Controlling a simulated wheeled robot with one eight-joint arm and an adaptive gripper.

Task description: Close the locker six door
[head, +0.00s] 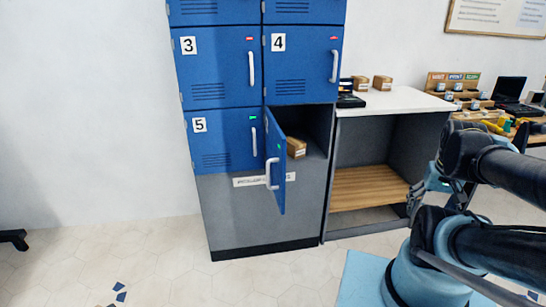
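The blue locker bank stands against the wall, with doors labelled 3, 4 and 5 shut. The lower right compartment (316,122), beside door 5, is open. Its blue door (281,190) is swung outward, hinged on the left and seen nearly edge-on, with a white handle (271,174) and a green light. Its number is not readable; by position it is locker six. A small brown box (296,147) lies inside the compartment. My gripper (413,198) is to the right of the door, well apart from it; its fingers are small and partly unclear.
A white-topped counter (405,101) with an open wood shelf (368,187) stands right of the lockers. Small boxes and a dark device sit on it. A cluttered workbench is at far right. The tiled floor (150,255) before the lockers is mostly clear.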

